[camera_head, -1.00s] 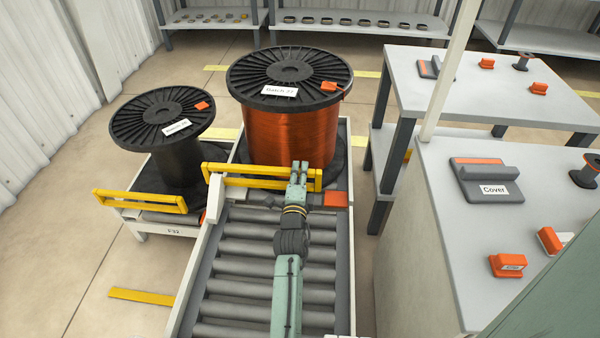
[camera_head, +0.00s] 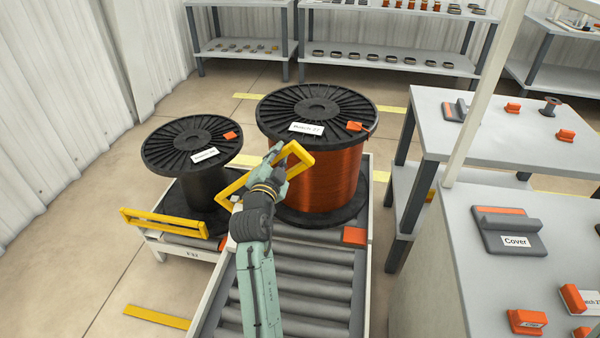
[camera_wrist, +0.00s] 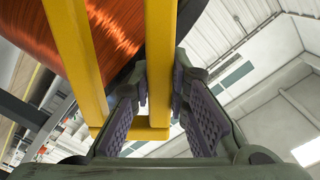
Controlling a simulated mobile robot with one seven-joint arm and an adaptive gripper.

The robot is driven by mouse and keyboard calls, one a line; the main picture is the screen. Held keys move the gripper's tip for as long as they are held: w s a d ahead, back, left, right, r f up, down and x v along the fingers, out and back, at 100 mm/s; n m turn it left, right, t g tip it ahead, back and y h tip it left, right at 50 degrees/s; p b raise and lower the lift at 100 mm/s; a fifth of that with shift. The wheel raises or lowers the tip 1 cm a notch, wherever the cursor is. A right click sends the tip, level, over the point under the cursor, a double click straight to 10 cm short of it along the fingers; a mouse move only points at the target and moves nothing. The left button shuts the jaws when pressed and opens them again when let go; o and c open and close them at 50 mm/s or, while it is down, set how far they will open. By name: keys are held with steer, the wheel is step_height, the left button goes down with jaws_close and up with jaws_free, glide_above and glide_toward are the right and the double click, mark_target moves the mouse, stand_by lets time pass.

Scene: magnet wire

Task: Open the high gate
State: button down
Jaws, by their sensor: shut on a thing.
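The high gate is a yellow two-bar frame (camera_head: 238,187) in front of the copper reel. It stands at a slant, its right end raised and its left end low by the conveyor's left side. My gripper (camera_head: 277,162) is shut on the gate near its raised right end. In the wrist view the gripper's padded fingers (camera_wrist: 160,95) close on one yellow bar (camera_wrist: 159,50), with the second bar (camera_wrist: 75,50) to its left. The gate's hinge is partly hidden by my arm.
The copper reel (camera_head: 330,180) stands close behind the gate. A black reel (camera_head: 200,175) and a lower yellow gate (camera_head: 165,222) are at the left. An orange block (camera_head: 355,236) is at the conveyor's right edge. Tables stand at the right. The rollers (camera_head: 310,290) are clear.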

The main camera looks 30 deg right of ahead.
steer(key=w+a+r+n+b, duration=0.2)
steer(key=w+a+n, duration=0.3)
steer(key=w+a, duration=0.2)
steer(key=w+a+r+n+b, duration=0.2)
steer(key=w+a+n, duration=0.2)
steer(key=w+a, duration=0.3)
steer(key=shift+w+a+n, duration=0.2)
steer(key=shift+a+n, duration=0.2)
steer(key=shift+a, duration=2.15)
steer(key=c, duration=1.5)
jaws_free()
steer(key=shift+s, duration=0.1)
steer(key=v, duration=1.1)
steer(key=shift+s+a, duration=0.3)
